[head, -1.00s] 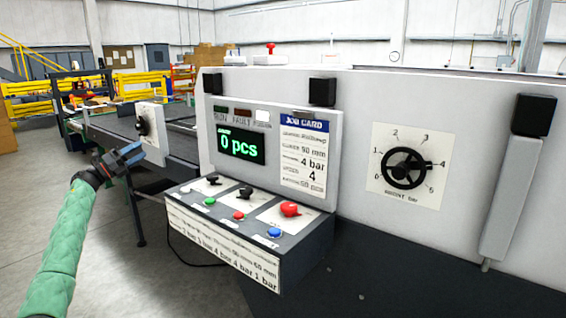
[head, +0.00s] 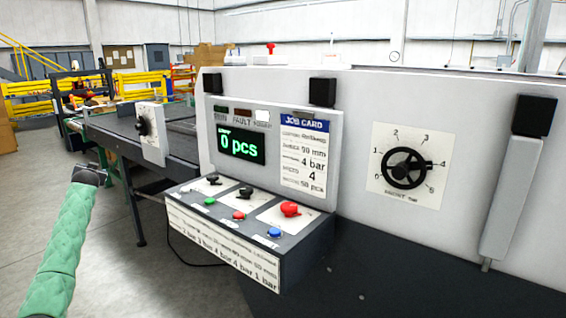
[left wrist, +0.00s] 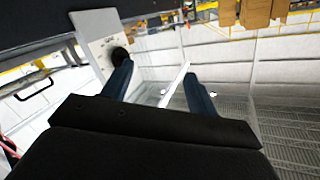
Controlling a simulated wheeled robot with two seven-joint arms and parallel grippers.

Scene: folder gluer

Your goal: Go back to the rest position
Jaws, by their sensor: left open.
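My left arm, in a green sleeve, comes in from the left of the head view. Its dark gripper (head: 90,174) is in free air to the left of the control console (head: 250,235), clear of it. In the left wrist view the two blue fingers of the left gripper (left wrist: 160,80) stand apart with nothing between them. A white plate with a black knob (left wrist: 119,56) shows beyond the left finger there. My right gripper is in neither view.
The console carries a green "0 pcs" display (head: 241,146), a job card (head: 303,155), black knobs and coloured buttons. A pressure dial (head: 407,168) is on the white machine wall to the right. A dark conveyor (head: 115,132) stands behind. Open floor lies around my left arm.

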